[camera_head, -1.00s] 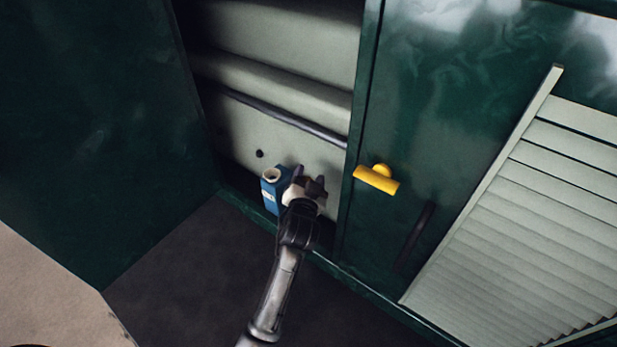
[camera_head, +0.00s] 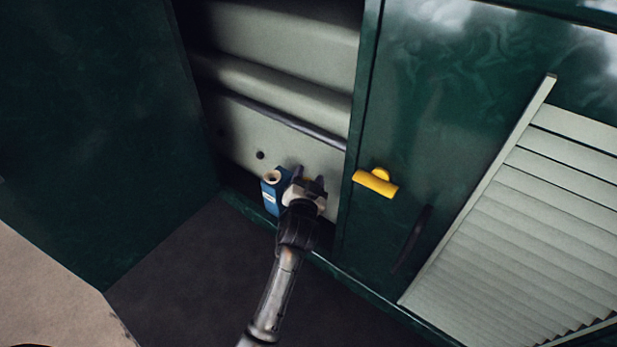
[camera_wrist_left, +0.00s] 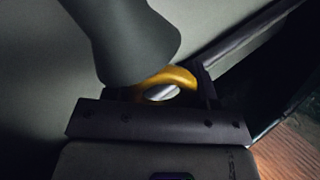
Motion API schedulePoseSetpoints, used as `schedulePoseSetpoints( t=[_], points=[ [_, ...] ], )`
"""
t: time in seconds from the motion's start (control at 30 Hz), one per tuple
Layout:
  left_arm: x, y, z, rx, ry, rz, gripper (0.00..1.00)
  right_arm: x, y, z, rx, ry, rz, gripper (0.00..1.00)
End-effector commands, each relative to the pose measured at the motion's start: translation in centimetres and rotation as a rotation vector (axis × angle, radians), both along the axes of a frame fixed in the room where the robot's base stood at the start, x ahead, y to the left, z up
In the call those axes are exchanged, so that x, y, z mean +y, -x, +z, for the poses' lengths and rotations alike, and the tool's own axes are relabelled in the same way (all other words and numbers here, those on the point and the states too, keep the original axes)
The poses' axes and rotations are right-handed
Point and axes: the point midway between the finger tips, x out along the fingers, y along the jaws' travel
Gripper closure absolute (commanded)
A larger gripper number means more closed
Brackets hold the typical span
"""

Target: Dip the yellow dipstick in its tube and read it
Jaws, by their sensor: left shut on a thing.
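My left gripper (camera_head: 309,184) is shut on the yellow dipstick (camera_head: 307,180). It is low in the open recess, just right of a blue container. In the head view only a small yellow bit shows between the fingers. In the left wrist view the dipstick's yellow curved handle (camera_wrist_left: 175,76) lies at the jaws (camera_wrist_left: 160,95), with a pale opening inside the curve. The rest of the dipstick and its tube cannot be made out, and no reading shows. My right gripper is not in view.
The blue container (camera_head: 270,197) with a round opening stands close left of the gripper. A yellow handle (camera_head: 375,184) sits on the green panel (camera_head: 400,130) to the right, beside a louvred panel (camera_head: 530,210). A dark bar (camera_head: 285,120) crosses the recess above. A grey rounded body (camera_wrist_left: 130,40) fills the upper left wrist view.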

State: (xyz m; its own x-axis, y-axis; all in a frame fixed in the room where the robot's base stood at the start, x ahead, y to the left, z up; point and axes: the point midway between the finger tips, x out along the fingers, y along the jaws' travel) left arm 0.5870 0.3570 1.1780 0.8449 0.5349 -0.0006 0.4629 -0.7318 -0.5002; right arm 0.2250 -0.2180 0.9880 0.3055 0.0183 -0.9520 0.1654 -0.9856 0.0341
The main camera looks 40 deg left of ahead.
Motion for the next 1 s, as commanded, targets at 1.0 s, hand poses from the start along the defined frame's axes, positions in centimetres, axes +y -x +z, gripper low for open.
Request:
schedulePoseSetpoints(
  t=[1.0],
  points=[
    [0.0, 0.0, 8.5, -0.006, -0.001, 0.000, 0.86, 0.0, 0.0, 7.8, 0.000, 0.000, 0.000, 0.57]
  ],
)
